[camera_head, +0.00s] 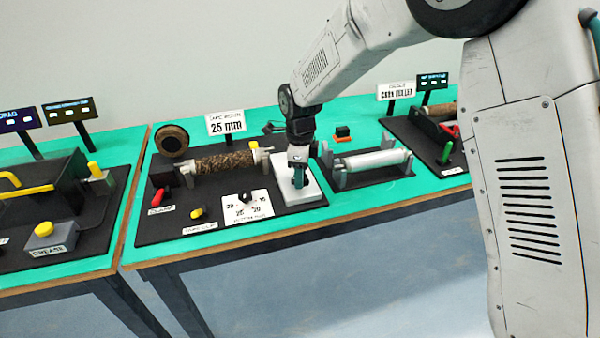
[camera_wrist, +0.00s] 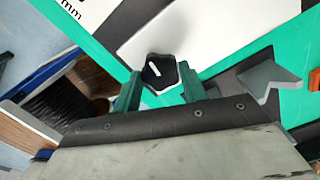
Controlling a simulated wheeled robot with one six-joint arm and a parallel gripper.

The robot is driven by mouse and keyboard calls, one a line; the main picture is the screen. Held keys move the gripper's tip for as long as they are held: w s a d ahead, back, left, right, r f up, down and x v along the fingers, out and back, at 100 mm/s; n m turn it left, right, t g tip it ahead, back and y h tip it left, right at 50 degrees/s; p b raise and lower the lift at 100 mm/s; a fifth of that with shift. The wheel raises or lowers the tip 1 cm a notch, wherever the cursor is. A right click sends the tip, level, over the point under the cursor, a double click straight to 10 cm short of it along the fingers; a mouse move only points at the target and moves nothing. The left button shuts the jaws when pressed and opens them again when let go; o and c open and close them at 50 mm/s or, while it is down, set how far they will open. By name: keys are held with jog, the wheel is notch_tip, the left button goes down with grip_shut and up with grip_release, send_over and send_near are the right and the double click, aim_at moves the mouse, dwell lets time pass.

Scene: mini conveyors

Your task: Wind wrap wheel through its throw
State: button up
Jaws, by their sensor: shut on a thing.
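The wrap wheel appears to be a dark, many-sided knob (camera_wrist: 160,72) with a white pointer line, seen in the wrist view over a white plate. No label on it is readable. My gripper (camera_wrist: 159,84) has one green finger on each side of this knob and is shut on it. In the head view my gripper (camera_head: 299,176) points down at the white block (camera_head: 312,194) at the right end of the winder's black base (camera_head: 185,225); the fingers hide the knob there. A brown wrapped roller (camera_head: 225,162) lies left of my gripper.
A numbered dial plate (camera_head: 246,208), a red handle (camera_head: 160,196) and a yellow button (camera_head: 197,213) sit on the same base. A 25 mm sign (camera_head: 226,124) stands behind. A white roller (camera_head: 375,159) in a stand is close on the right. Another station stands left.

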jog(key=n, duration=2.2)
jog(key=shift+w+r+n, duration=0.1)
jog(key=shift+n, duration=0.3)
jog(key=n, duration=0.3)
jog(key=shift+n, duration=0.3)
jog(key=n, duration=0.3)
jog(key=shift+n, duration=0.3)
jog(key=n, duration=1.2)
jog(key=shift+n, duration=0.3)
jog(key=n, duration=0.6)
jog(key=shift+n, duration=0.3)
jog(key=n, duration=0.5)
jog(key=shift+n, duration=0.4)
